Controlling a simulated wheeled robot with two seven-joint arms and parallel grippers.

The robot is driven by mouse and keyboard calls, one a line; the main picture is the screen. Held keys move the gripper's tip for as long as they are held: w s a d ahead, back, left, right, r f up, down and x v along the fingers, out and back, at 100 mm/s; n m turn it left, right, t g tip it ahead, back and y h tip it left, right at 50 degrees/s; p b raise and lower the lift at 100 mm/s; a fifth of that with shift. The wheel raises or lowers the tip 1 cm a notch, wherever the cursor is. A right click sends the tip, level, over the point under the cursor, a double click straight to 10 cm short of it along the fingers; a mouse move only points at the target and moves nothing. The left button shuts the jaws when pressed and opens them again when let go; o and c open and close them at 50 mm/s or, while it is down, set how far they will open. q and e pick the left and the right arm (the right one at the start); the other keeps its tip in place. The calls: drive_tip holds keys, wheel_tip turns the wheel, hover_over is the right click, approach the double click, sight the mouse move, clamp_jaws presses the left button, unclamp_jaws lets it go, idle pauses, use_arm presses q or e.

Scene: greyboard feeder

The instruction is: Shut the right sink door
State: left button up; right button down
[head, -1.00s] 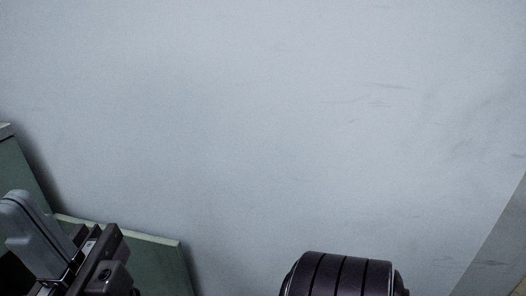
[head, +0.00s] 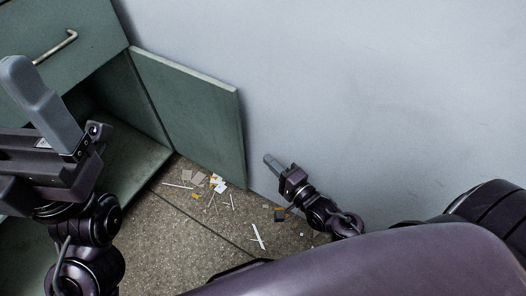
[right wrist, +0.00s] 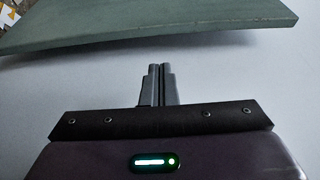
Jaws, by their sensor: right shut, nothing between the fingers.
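The right sink door (head: 200,112) is a green panel that stands open beside the cabinet's dark opening, close to the grey wall. In the right wrist view the green panel (right wrist: 150,28) crosses the top, beyond the fingers. My right gripper (head: 268,160) is to the right of the door's free edge, near the wall, with a visible gap between them. In the right wrist view its fingers (right wrist: 158,68) are together and empty. My left gripper (head: 35,95) is at the left, in front of the cabinet; its finger gap cannot be made out.
The green cabinet has a drawer front with a metal handle (head: 56,48) at the upper left. Paper scraps and small litter (head: 217,184) lie on the tiled floor (head: 190,240) below the door. The plain grey wall (head: 380,90) fills the right side.

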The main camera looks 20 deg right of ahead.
drive_tip(key=b+x, duration=0.3)
drive_tip(key=x, duration=0.5)
drive_tip(key=shift+w+a, duration=0.2)
drive_tip(key=shift+w, duration=0.15)
drive_tip(key=shift+r, duration=0.1)
